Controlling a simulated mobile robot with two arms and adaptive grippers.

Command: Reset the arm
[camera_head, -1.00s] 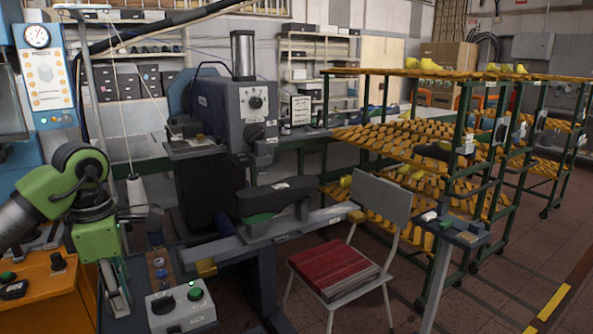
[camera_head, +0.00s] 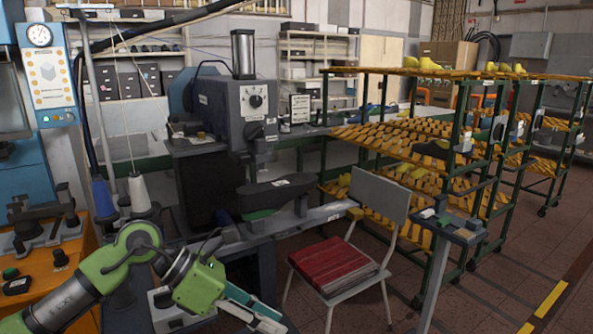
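My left arm, green and grey, comes in from the lower left. Its elbow (camera_head: 137,243) is bent, and the forearm reaches right and down to the wrist. My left gripper (camera_head: 268,322) is at the bottom edge, in front of the grey workbench and left of the chair. Its fingers point right and down and are partly cut off by the frame edge. I cannot tell how far apart they are, and no object shows between them. My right gripper is not in view.
A chair with a red seat (camera_head: 333,262) stands right of my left gripper. A grey machine (camera_head: 235,115) stands behind the bench. Green-framed racks (camera_head: 455,110) with shoe lasts stand at the right. A control box (camera_head: 165,312) is partly hidden by my arm. Floor is open at the far right.

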